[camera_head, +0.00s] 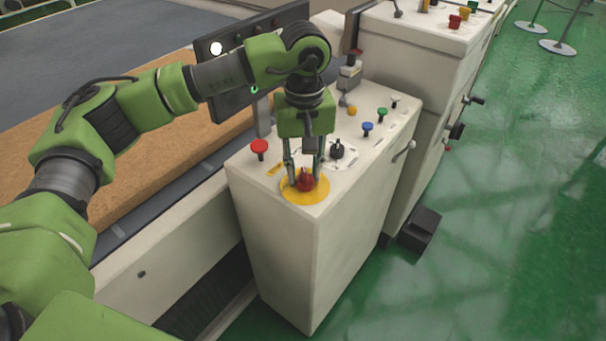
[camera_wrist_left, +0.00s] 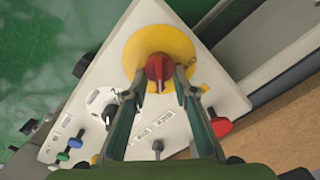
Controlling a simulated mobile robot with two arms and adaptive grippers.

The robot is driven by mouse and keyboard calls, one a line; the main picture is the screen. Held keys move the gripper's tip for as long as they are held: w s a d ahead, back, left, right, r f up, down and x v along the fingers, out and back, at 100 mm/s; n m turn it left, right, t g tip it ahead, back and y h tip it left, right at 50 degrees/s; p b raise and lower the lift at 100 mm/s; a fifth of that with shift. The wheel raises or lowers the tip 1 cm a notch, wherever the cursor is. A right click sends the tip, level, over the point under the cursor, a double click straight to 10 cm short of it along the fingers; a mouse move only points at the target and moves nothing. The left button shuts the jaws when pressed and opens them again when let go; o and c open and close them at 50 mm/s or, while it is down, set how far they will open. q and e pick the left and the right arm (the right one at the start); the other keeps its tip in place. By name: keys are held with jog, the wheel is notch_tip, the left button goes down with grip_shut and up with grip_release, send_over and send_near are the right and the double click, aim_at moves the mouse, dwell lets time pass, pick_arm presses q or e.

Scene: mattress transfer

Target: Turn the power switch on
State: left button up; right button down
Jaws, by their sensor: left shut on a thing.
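The power switch is a red rotary knob (camera_head: 305,181) on a yellow round plate (camera_head: 291,194) at the near corner of the control cabinet top. It also shows in the left wrist view as a red knob (camera_wrist_left: 158,68) on the yellow plate (camera_wrist_left: 142,43). My left gripper (camera_head: 304,178) comes down from above. Its fingers are on both sides of the knob and shut on it. In the left wrist view the knob's pointer runs down between the fingertips (camera_wrist_left: 159,74). My right gripper is not in view.
On the cabinet (camera_head: 270,215) are a red mushroom button (camera_head: 259,147), a black rotary switch (camera_head: 337,149), and blue (camera_head: 367,127) and green (camera_head: 382,113) buttons. A dark screen panel (camera_head: 228,95) stands behind my arm. Green floor (camera_head: 500,220) lies open at right.

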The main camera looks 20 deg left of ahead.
aim_at(305, 170)
pick_arm(q)
jog(key=shift+d+m, duration=0.1)
jog(key=shift+m, duration=0.2)
jog(key=o, duration=1.1)
jog(key=shift+r, duration=0.1)
notch_tip(305, 170, up, 12)
jog(key=shift+f, duration=0.1)
